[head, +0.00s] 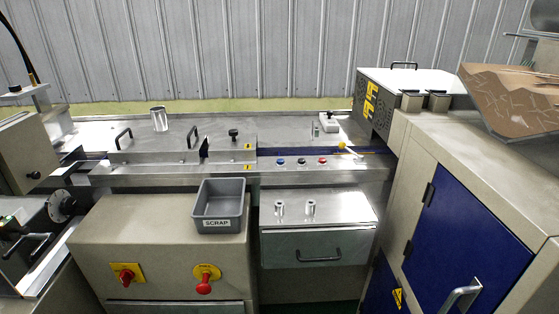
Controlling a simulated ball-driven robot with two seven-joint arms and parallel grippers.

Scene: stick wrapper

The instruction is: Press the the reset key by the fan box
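The fan box (380,112) is a dark vented panel with yellow labels and a pale top, at the right end of the machine bed. A row of small round buttons sits on the bed's front ledge to its left: a blue one (281,161), a dark one (301,161) and a red one (322,160). A yellow knob (342,145) stands just right of and behind them. A small pale upright fitting (328,123) is on the bed behind. No lettering is readable on the buttons, so I cannot tell which is the reset key. Neither gripper is in view.
A grey SCRAP bin (221,222) sits on the front left cabinet, above red switches (204,283). A metal drawer unit (316,245) stands below the buttons. A blue-doored cabinet (463,230) fills the right, with a cardboard piece (512,100) above.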

